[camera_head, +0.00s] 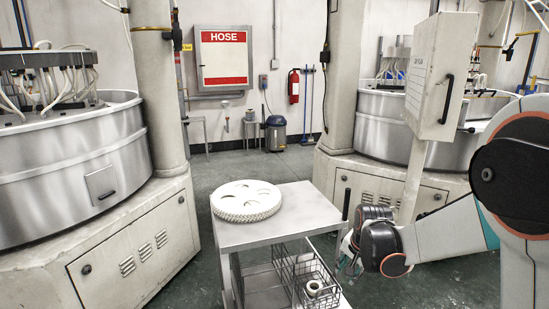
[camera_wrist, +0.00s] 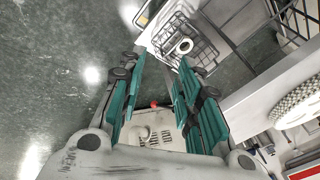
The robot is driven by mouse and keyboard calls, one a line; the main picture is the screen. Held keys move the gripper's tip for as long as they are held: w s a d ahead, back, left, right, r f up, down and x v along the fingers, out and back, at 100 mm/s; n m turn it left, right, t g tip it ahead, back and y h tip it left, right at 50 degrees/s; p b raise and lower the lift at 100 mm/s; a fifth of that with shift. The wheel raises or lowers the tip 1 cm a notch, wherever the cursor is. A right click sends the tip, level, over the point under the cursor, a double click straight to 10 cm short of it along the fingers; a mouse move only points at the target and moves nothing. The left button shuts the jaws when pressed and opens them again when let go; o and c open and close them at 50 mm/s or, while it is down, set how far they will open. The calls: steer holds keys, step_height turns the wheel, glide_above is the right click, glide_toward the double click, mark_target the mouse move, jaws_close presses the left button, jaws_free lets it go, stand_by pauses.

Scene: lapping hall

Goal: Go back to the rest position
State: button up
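My gripper (camera_head: 346,256) hangs beside the right edge of a grey metal cart, below the level of its top in the head view. In the wrist view its teal fingers (camera_wrist: 162,66) are spread apart with nothing held between the tips. My arm reaches in from the right and is bent low. A wire basket (camera_head: 283,262) stands on the cart's lower shelf with a pale ring (camera_head: 314,288) in it. The ring also shows in the wrist view (camera_wrist: 184,46), beyond the fingertips.
A white toothed disc (camera_head: 246,201) with several holes lies on the cart top (camera_head: 285,225). Large lapping machines stand left (camera_head: 70,150) and right (camera_head: 385,125). A control box (camera_head: 440,75) on a post rises behind my arm. Open green floor (camera_head: 235,170) lies behind the cart.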

steer(key=s+a+r+n+t, duration=0.15)
steer(key=s+r+n, duration=0.25)
steer(key=s+r, duration=0.95)
steer(key=s+r+n+t, duration=0.1)
steer(key=s+n, duration=0.4)
steer(key=s, duration=1)
steer(key=shift+a+t, duration=0.3)
steer(key=shift+t, duration=0.15)
